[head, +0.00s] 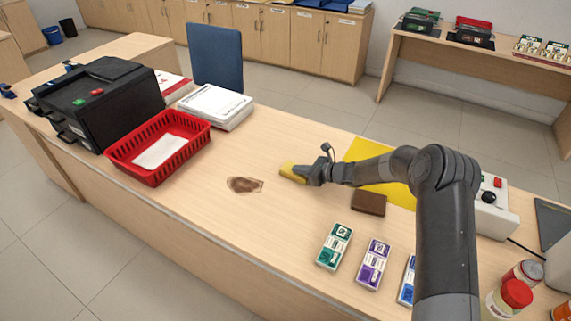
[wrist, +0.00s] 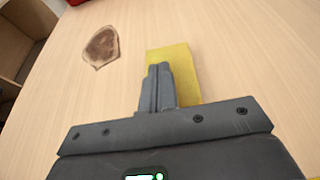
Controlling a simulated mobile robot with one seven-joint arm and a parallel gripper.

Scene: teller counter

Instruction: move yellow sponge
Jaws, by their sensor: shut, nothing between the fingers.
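The yellow sponge (head: 291,172) lies on the counter near its middle, just right of a brown stain (head: 244,185). In the wrist view the sponge (wrist: 185,75) is a yellow block under and beyond the fingertips, partly hidden by them. My gripper (head: 305,174) is at the sponge's right end in the head view. Its fingers (wrist: 160,75) are closed together with nothing between them. They overlap the sponge in the wrist view; I cannot tell whether they touch it. The stain (wrist: 101,46) shows at the upper left there.
A red basket (head: 160,148) with paper, a paper stack (head: 216,106) and a black machine (head: 105,100) stand on the left. A yellow sheet (head: 400,190), brown block (head: 369,202) and several banded bundles (head: 334,246) lie right and front. The counter around the stain is otherwise clear.

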